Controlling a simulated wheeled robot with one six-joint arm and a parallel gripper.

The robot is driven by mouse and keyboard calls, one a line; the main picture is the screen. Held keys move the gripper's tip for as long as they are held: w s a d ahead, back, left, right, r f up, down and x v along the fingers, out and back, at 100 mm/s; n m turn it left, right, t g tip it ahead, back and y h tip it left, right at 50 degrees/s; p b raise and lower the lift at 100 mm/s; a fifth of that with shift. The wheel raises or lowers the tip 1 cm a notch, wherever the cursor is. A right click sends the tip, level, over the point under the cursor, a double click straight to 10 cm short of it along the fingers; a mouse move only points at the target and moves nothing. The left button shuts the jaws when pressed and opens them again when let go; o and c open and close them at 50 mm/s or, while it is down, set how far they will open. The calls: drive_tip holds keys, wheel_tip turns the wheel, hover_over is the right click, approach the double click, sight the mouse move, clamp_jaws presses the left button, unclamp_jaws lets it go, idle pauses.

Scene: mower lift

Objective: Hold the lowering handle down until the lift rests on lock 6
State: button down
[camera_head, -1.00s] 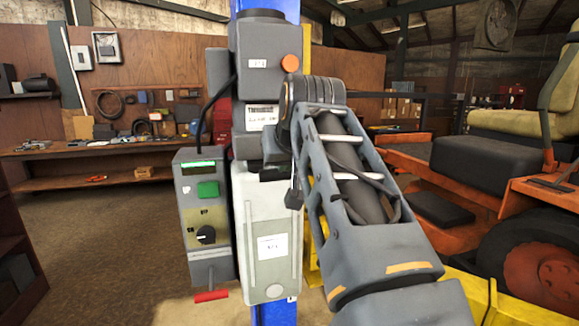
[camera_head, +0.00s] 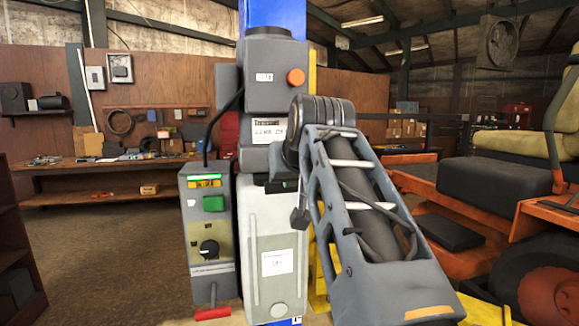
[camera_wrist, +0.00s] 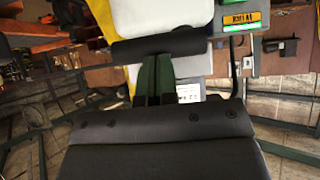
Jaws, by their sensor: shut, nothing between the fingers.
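The lowering handle (camera_head: 212,313) is a red grip on a short lever under the grey control box (camera_head: 210,240). It is low in the head view, near the bottom edge. The box has a lit green and amber display (camera_head: 204,181), a green button and a black knob; the display text is too small to read. It also shows at the top right of the wrist view (camera_wrist: 240,20). No contact with the handle is visible.
The blue lift column (camera_head: 270,14) carries a grey housing with an orange knob (camera_head: 296,77) and a pale cover (camera_head: 265,235). An orange mower (camera_head: 450,200) stands at the right. A workbench (camera_head: 70,172) runs along the back left. The floor at left is open.

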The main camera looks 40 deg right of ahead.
drive_tip(key=v, duration=1.1)
drive_tip(key=shift+r, duration=0.45)
drive_tip(key=shift+a, duration=0.1)
